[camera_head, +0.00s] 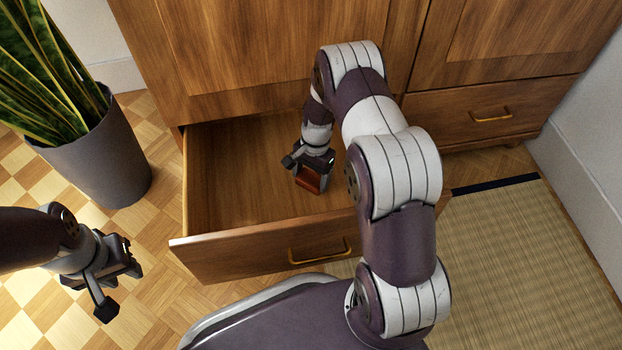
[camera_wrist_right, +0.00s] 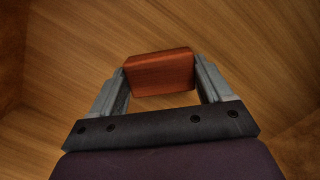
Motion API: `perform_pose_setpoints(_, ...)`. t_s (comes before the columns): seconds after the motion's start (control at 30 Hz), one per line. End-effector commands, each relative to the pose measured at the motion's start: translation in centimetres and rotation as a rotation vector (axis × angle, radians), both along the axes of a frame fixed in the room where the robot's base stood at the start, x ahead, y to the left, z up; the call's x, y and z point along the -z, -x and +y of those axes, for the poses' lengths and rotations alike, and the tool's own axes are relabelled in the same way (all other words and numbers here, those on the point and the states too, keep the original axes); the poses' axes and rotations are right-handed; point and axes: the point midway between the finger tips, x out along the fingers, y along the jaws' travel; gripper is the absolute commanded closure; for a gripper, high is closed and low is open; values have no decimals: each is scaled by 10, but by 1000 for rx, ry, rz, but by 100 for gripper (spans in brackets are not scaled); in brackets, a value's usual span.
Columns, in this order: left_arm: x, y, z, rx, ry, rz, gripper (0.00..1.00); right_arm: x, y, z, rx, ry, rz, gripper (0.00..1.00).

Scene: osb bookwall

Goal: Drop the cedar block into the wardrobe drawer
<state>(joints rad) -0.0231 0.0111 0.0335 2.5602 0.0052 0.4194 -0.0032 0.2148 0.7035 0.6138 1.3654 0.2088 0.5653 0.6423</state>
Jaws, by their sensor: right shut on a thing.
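The wooden wardrobe's left drawer (camera_head: 240,250) is pulled open in the head view, with its brass handle at the front. My right gripper (camera_head: 312,180) reaches down inside the drawer and is shut on the reddish-brown cedar block (camera_head: 309,182). In the right wrist view the block (camera_wrist_right: 160,73) sits between the two fingers (camera_wrist_right: 160,80), with the drawer's wooden bottom behind it. I cannot tell whether the block touches the bottom. My left gripper (camera_head: 118,275) is empty over the floor, left of the drawer; its jaw opening is unclear.
A potted plant in a grey pot (camera_head: 95,150) stands left of the drawer. A closed drawer (camera_head: 480,112) is at the right. A tatami mat (camera_head: 530,270) lies on the floor at the right. The drawer's left part is empty.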

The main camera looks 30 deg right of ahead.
Motion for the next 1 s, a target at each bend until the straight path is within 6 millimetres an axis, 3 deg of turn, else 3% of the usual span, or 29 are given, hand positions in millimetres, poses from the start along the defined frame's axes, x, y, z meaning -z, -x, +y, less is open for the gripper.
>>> perform_pose_setpoints(0.57,0,0,0,0,0,-1,63,10,0,0,0,0,0,51)
perform_pose_setpoints(0.6,0,0,0,0,0,-1,63,10,0,0,0,0,0,15)
perform_pose_setpoints(0.67,0,0,0,0,0,-1,63,10,0,0,0,0,0,0)
perform_pose_setpoints(1.0,-2,0,0,0,0,-1,63,1,0,0,-1,0,-1,0)
